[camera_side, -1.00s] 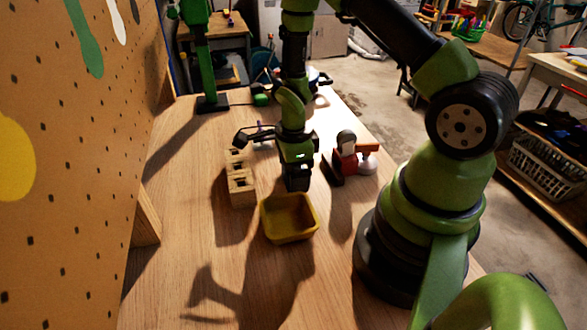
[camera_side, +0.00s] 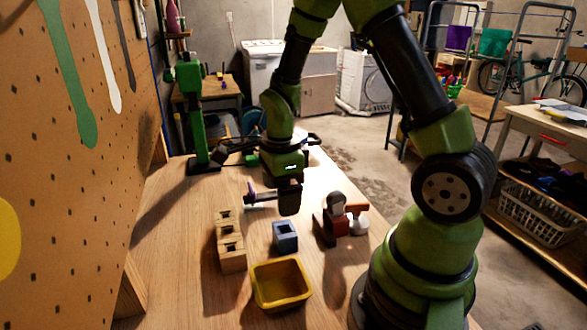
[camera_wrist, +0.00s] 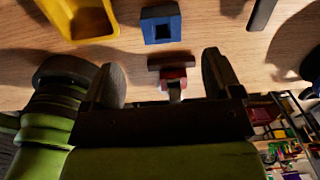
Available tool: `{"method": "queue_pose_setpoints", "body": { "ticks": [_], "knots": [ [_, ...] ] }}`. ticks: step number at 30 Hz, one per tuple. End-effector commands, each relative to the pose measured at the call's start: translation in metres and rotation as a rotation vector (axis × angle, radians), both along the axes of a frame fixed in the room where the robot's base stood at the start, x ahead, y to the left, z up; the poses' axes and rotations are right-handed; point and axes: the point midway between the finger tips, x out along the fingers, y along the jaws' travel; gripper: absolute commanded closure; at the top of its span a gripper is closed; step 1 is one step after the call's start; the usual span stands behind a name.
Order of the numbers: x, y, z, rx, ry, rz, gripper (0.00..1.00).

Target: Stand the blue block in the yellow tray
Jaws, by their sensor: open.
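The blue block (camera_side: 285,237) stands on the wooden table just behind the yellow tray (camera_side: 281,306), outside it. A square hole shows in its top. The wrist view shows the block (camera_wrist: 161,12) at the top middle, with the tray (camera_wrist: 92,22) to its left. My gripper (camera_side: 289,208) is above the table, up and behind the block in the side view. In the wrist view my gripper (camera_wrist: 163,80) is open, with its fingers wide apart and no block between them. The tray looks empty in the side view.
A wooden block with several square holes (camera_side: 231,258) stands left of the blue block. A red and dark object (camera_side: 333,222) and a white-based one (camera_side: 358,224) stand to its right. A pegboard (camera_side: 60,180) borders the left. Bare table lies left of the tray.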

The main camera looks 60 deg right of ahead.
Motion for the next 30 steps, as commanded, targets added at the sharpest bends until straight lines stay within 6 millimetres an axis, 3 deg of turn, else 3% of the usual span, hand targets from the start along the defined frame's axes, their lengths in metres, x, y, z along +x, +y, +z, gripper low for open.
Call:
{"method": "queue_pose_setpoints", "body": {
  "ticks": [4, 8, 15, 22, 23, 25, 30],
  "knots": [
    [0.000, 0.013, 0.047, -0.025, -0.101, 0.266, 0.16],
    [-0.014, 0.032, 0.098, -0.075, -0.217, 0.622, 0.16],
    [-0.063, 0.068, 0.166, -0.252, -0.423, 1.293, 0.16],
    [-0.104, 0.087, 0.190, -0.443, -0.546, 1.736, 0.16],
    [-0.107, 0.088, 0.192, -0.461, -0.553, 1.768, 0.16],
    [-0.112, 0.090, 0.193, -0.487, -0.565, 1.821, 0.27],
    [-0.114, 0.091, 0.194, -0.505, -0.571, 1.857, 0.28]
  ]
}}
